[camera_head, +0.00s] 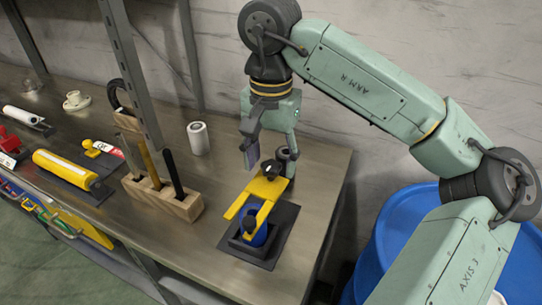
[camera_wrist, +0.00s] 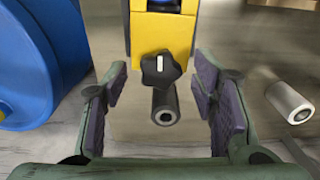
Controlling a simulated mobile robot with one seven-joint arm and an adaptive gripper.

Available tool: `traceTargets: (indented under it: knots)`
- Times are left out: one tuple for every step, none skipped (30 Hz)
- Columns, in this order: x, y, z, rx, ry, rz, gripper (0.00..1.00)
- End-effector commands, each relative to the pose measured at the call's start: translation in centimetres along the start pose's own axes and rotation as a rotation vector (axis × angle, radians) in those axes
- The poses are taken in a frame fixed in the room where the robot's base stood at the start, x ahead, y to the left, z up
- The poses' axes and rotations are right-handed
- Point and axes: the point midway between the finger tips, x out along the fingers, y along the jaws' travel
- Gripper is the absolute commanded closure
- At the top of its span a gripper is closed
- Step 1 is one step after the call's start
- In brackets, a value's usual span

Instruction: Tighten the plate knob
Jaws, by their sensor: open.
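A black star-shaped knob (camera_head: 270,168) sits on the back end of a yellow plate (camera_head: 262,190). In the wrist view the knob (camera_wrist: 160,69) shows a white mark and stands against the yellow plate (camera_wrist: 161,35). A second dark knob (camera_head: 249,225) shows near the plate's front, over a blue part (camera_head: 259,237) in a dark square holder (camera_head: 270,252). My gripper (camera_head: 269,155) is open and points down above the knob. In the wrist view its padded fingers (camera_wrist: 160,105) stand apart on either side, with nothing between them touching. I cannot tell the exact height gap.
A dark hollow post (camera_wrist: 165,107) stands close to the knob, between the fingers in the wrist view. A wooden block with tools (camera_head: 165,200) and a white roll (camera_head: 198,138) stand left. A blue drum (camera_head: 400,215) is beyond the bench's right edge.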

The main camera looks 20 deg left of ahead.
Motion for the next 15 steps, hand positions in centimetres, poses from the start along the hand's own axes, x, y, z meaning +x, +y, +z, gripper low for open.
traceTargets:
  knots:
    - [-0.01,0.0,0.0,0.0,0.0,0.0,0.47]
    - [-0.01,0.0,-0.01,0.0,0.0,0.0,0.49]
    - [-0.02,0.0,-0.01,0.0,0.0,0.0,0.51]
    - [-0.02,0.0,-0.01,0.0,0.0,0.0,0.53]
    - [-0.03,0.0,-0.01,0.0,0.0,0.0,0.55]
    - [-0.03,-0.01,-0.01,0.0,0.0,0.0,0.58]
    - [-0.03,-0.01,-0.01,0.0,0.0,0.0,0.6]
    - [-0.04,-0.01,-0.01,0.0,0.0,0.0,0.62]
    - [-0.04,-0.01,-0.01,0.0,0.0,0.0,0.65]
    - [-0.04,-0.01,-0.01,0.0,0.0,0.0,0.67]
    - [-0.04,-0.01,-0.01,0.0,0.0,0.0,0.69]
    - [-0.04,-0.01,-0.01,0.0,0.0,0.0,0.71]
    - [-0.04,0.0,-0.01,0.0,0.0,0.0,0.73]
    - [-0.05,-0.01,-0.01,0.0,0.0,0.0,0.75]
    - [-0.05,-0.01,-0.01,0.0,0.0,0.0,0.78]
